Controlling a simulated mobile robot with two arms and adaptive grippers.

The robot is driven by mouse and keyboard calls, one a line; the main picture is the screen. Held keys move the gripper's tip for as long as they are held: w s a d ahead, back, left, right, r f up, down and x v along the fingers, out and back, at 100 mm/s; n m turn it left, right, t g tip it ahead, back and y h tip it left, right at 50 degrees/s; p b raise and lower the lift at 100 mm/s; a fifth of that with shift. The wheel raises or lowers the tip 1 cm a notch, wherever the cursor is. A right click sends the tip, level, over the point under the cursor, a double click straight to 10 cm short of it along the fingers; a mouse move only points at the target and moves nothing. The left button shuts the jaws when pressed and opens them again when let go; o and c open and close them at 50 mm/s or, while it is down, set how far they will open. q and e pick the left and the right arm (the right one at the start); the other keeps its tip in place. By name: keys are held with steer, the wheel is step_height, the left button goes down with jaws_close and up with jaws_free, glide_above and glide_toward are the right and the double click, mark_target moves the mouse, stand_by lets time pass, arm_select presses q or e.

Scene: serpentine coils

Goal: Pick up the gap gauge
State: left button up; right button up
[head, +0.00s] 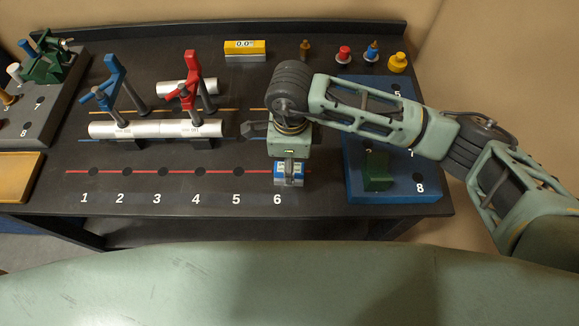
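I cannot tell for certain which thing is the gap gauge. A small blue and silver piece (289,173) shows at the mark 6, directly below my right wrist and partly covered by it. A green block (376,170) stands on the blue tray (394,190) to the right. My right gripper (285,150) comes in from the right and points down over the bench near mark 6. Its fingertips are mostly hidden by the wrist, so its opening and any grip do not show. My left gripper is not in view.
Silver tubes (160,129) lie on supports, with a blue clamp (115,75) and a red clamp (193,75) above them. A yellow block with a display (245,47) and several small tools stand at the back. The numbered front strip (180,198) is clear from 1 to 5.

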steer(key=shift+s+f+p, duration=0.2)
steer(key=shift+f+p, duration=0.45)
steer(key=shift+f, duration=1.4)
steer(key=shift+c, duration=0.4)
steer(key=c, duration=1.3)
steer(key=shift+o, duration=0.2)
steer(key=shift+r, duration=0.1)
